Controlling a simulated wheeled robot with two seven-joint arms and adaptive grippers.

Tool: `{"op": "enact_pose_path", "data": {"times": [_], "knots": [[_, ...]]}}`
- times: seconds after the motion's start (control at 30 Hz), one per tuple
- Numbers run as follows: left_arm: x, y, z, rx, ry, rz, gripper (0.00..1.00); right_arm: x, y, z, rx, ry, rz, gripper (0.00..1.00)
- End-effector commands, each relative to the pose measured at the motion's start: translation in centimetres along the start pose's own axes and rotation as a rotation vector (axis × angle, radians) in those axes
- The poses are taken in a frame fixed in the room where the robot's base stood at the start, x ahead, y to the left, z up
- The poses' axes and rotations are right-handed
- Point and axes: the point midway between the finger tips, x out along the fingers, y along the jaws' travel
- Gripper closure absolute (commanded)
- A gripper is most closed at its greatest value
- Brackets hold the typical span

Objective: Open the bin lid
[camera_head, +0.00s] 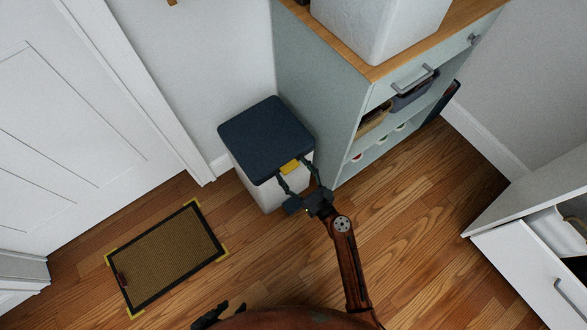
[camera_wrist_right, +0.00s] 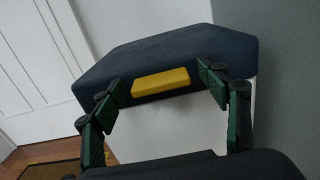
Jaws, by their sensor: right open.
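The bin (camera_head: 241,176) is a white box with a dark blue lid (camera_head: 262,133), standing on the floor against the cabinet's side. The lid lies flat and closed on top. A yellow tab (camera_head: 290,167) sticks out at the lid's front edge. My right gripper (camera_head: 295,172) is open and empty at that edge, one finger on each side of the tab. In the right wrist view the yellow tab (camera_wrist_right: 160,82) shows between the green fingers, apart from both. My left gripper (camera_head: 217,316) shows only partly at the bottom edge, dark and small, its opening unclear.
A pale green cabinet (camera_head: 322,88) with open shelves and a wooden top stands right behind the bin. A brown doormat (camera_head: 166,257) lies on the floor at left, near the white door (camera_head: 75,110). A white drawer unit (camera_head: 525,262) is at right. Wood floor between is clear.

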Motion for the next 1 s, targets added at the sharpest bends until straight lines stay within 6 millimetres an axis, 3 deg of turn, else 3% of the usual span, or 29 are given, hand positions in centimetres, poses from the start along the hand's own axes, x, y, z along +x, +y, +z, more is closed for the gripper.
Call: {"op": "enact_pose_path", "data": {"times": [0.07, 0.93, 1.0], "knots": [[0.00, 0.00, -0.01, 0.000, 0.000, 0.000, 0.60, -0.01, 0.00, 0.02, 0.000, 0.000, 0.000, 0.33], [0.01, -0.01, -0.03, 0.000, 0.000, 0.000, 0.60, -0.09, -0.19, 0.00, -0.002, 0.000, -0.003, 0.93], [0.01, 0.01, -0.04, 0.000, 0.000, 0.000, 0.60, -0.21, -0.38, 0.01, -0.002, 0.000, -0.004, 0.93]]}}
